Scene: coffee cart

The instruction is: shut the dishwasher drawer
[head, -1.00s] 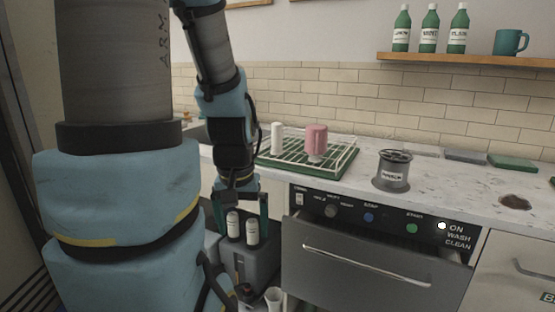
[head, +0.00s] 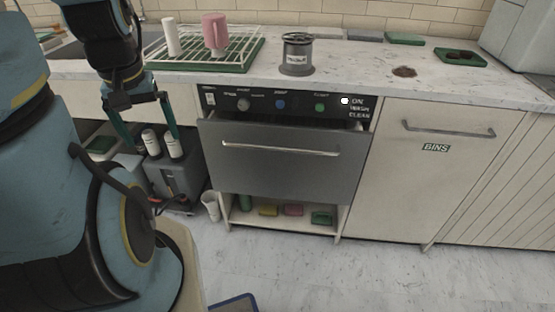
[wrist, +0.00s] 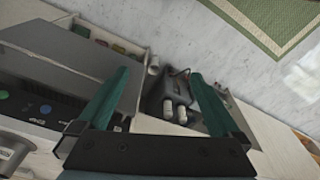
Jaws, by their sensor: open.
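The dishwasher drawer (head: 285,165) has a grey front with a long bar handle (head: 280,147). It stands pulled out a little below the control panel (head: 285,102), with a dark gap along its top. My gripper (head: 146,142) is open and empty, left of the drawer and in front of the counter, pointing down. In the wrist view the drawer (wrist: 55,45) lies at the left, beside my gripper's teal fingers (wrist: 165,95), apart from them.
A grey caddy (head: 178,180) with white-capped bottles stands on the floor below my gripper, with a white cup (head: 211,205) beside it. A drying rack (head: 200,48) and a grey canister (head: 296,55) stand on the counter. The floor in front of the drawer is clear.

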